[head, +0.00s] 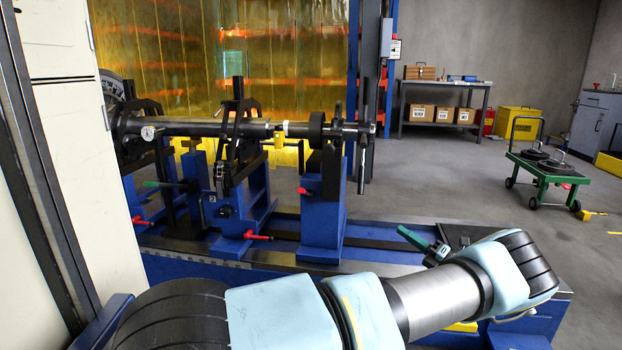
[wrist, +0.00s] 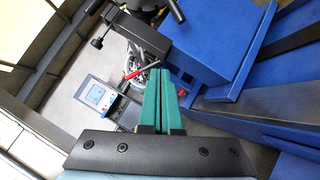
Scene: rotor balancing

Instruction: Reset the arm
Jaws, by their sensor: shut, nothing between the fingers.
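My gripper (wrist: 160,74) shows in the wrist view with its two green fingers together and nothing between them. The fingers point toward a red-handled lever (wrist: 138,68) and the blue machine stand (wrist: 208,45), with no clear contact. In the head view my arm stretches across the front from lower left to right. A small green and dark piece shows behind it, and I cannot tell for sure if that is my gripper.
A balancing machine with a horizontal rotor shaft (head: 210,127) stands on a blue bed (head: 190,268) behind my arm. A screen device (wrist: 95,95) is at left in the wrist view. A green cart (head: 546,170) stands at right on open floor (head: 450,190).

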